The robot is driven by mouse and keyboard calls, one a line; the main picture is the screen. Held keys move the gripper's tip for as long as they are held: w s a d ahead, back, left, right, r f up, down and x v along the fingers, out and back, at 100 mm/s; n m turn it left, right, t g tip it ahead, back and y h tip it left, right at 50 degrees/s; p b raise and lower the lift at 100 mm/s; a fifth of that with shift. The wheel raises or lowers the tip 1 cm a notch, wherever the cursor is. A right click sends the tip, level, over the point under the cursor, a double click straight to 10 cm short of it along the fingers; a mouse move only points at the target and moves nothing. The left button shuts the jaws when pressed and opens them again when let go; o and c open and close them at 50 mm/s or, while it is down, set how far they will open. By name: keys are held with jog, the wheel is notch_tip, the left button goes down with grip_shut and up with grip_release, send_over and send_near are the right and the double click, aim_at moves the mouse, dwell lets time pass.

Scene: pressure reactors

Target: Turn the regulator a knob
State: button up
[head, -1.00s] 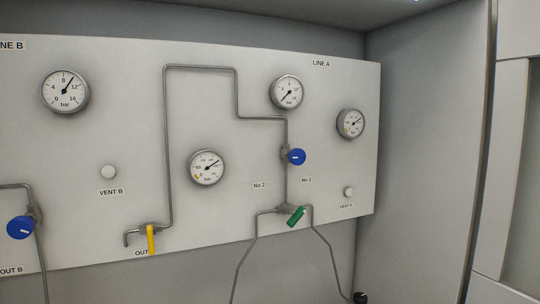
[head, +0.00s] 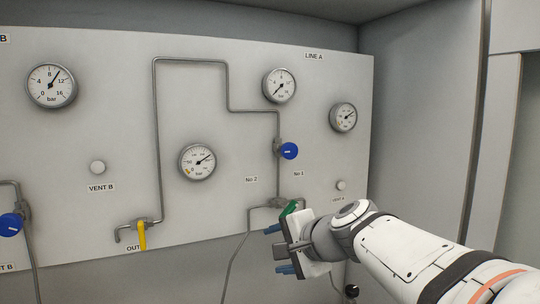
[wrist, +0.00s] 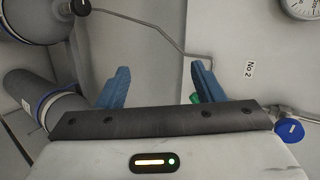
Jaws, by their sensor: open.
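The blue regulator knob (head: 289,151) of line A sits on the vertical pipe on the right part of the white panel, below a round gauge. A blue knob, seemingly the same one, shows at the right edge of the wrist view (wrist: 290,131). My gripper (head: 278,250) is open and empty, with blue fingers apart, below the knob and in front of the panel's lower edge. In the wrist view my gripper (wrist: 160,88) has nothing between its fingers. The green lever (head: 288,209) is just above my gripper in the head view and partly hidden by it.
A yellow lever (head: 142,235) and another blue knob (head: 10,224) are on the panel's left part. Several gauges, including one above the line A knob (head: 279,86), stick out. Grey cylinders (wrist: 48,100) stand at the left in the wrist view. Thin pipes run below the panel.

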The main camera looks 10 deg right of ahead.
jog(key=w+d+r+m+t, duration=0.35)
jog(key=w+r+m, duration=0.3)
jog(key=r, duration=0.25)
jog(key=m+t, duration=0.4)
jog(key=m, duration=0.1)
send_near(291, 151)
jog(key=x, duration=0.4)
jog(key=shift+g, duration=0.25)
jog(key=p+x, duration=0.2)
jog(key=x, duration=0.5)
jog(key=shift+d+r+p, duration=0.1)
jog(key=shift+p, duration=0.25)
jog(key=c, duration=0.9)
jog(key=shift+d, duration=0.15)
jog(key=shift+c, duration=0.3)
jog(key=shift+s, duration=0.1)
jog(key=shift+n+b, duration=0.25)
jog(key=shift+b, duration=0.25)
